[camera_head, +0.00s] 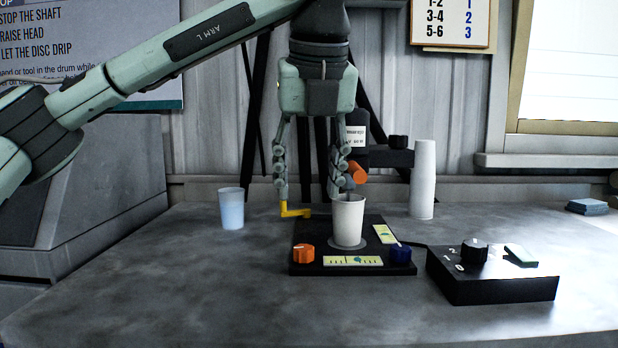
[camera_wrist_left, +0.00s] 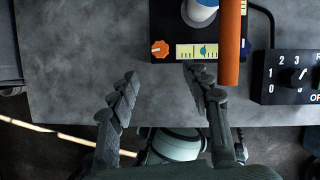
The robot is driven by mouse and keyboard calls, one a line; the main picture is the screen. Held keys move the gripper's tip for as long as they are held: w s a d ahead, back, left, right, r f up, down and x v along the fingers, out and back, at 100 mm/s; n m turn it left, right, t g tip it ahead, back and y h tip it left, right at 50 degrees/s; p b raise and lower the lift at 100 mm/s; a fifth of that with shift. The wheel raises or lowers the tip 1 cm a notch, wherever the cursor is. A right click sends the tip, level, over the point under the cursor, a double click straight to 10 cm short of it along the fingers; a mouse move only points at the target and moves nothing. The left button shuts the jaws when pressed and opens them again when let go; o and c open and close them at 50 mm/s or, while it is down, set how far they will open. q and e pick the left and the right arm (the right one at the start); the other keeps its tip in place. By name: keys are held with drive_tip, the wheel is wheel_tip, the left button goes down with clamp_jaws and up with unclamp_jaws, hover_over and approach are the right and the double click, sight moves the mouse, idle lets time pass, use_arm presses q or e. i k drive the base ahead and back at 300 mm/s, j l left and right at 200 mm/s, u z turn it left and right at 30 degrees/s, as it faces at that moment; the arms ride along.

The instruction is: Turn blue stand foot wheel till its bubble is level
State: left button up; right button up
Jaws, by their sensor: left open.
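The blue foot wheel (camera_head: 400,253) is at the front right corner of the black stand (camera_head: 327,271). In the left wrist view an orange rod covers most of that corner. The orange foot wheel (camera_head: 303,254) is at the front left and also shows in the left wrist view (camera_wrist_left: 160,48).
A white cup (camera_head: 348,218) stands on the stand. A yellow bracket (camera_head: 294,211) is below my left gripper. The orange rod (camera_head: 357,173) hangs beside its right finger. A black dial box (camera_head: 490,284) is right, a bluish cup (camera_head: 231,208) left. The front table is clear.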

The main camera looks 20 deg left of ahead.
sight(399, 252)
drive_tip(key=k+l, duration=0.2)
drive_tip(key=k, duration=0.3)
drive_tip(key=k+l, duration=0.2)
drive_tip(key=k, duration=0.25)
